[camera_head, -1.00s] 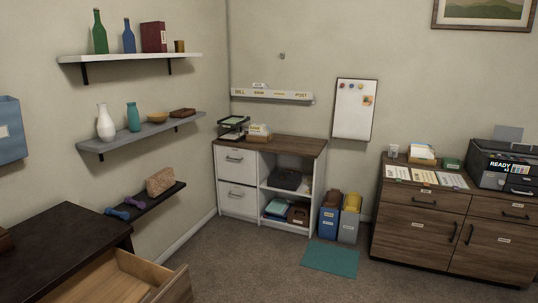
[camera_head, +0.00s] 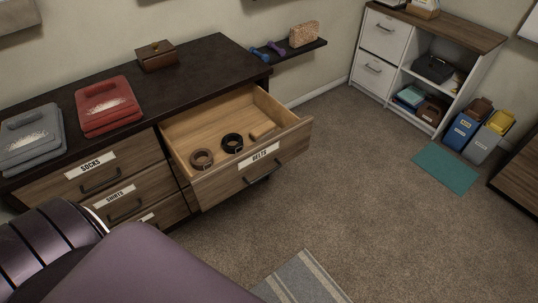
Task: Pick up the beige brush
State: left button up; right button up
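The open drawer (camera_head: 238,163) labelled BELTS sticks out of the dark-topped dresser. In it lie a brown coiled belt (camera_head: 202,158), a black coiled belt (camera_head: 232,142) and a small tan object (camera_head: 262,131) near the right side. The tan object may be the beige brush; it is too small to be sure. Neither of my grippers is in view. Part of my own purple and dark body fills the lower left.
On the dresser top (camera_head: 195,62) stand a grey case (camera_head: 32,140), a red case (camera_head: 107,104) and a brown box (camera_head: 156,55). A wall shelf (camera_head: 288,51) holds dumbbells and a tan block. Open carpet lies right of the drawer.

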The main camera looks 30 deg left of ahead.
aim_at(261, 132)
jog(key=u, duration=2.2)
jog(key=l+u, duration=0.1)
jog(key=l, duration=0.55)
jog(key=k+l+u, duration=0.15)
jog(key=l, duration=0.5)
jog(key=i, duration=0.05)
